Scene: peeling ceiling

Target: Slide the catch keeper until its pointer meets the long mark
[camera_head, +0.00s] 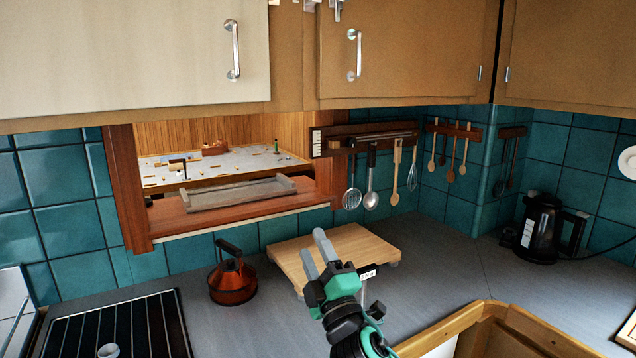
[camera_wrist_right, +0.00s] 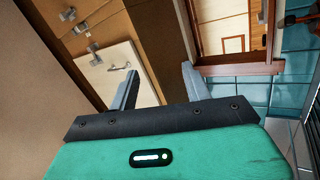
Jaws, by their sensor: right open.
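Similar fittings (camera_wrist_right: 81,27) show on the wood in the right wrist view. The catch keeper may be among them, but I cannot tell which part it is. Its pointer and the long mark are too small to make out. My right gripper (camera_head: 311,242) is open and empty, in front of the cutting board and well below the cabinets. Its two fingers (camera_wrist_right: 158,70) stand apart in the wrist view. My left gripper is out of view.
A wooden cutting board (camera_head: 345,247) and a copper kettle (camera_head: 232,284) stand on the grey counter. Utensils hang from a wall rail (camera_head: 340,150). A wooden tray (camera_head: 240,195) lies on the hatch sill. A black electric kettle (camera_head: 541,230) stands right. Cabinets with handles (camera_head: 233,50) overhang.

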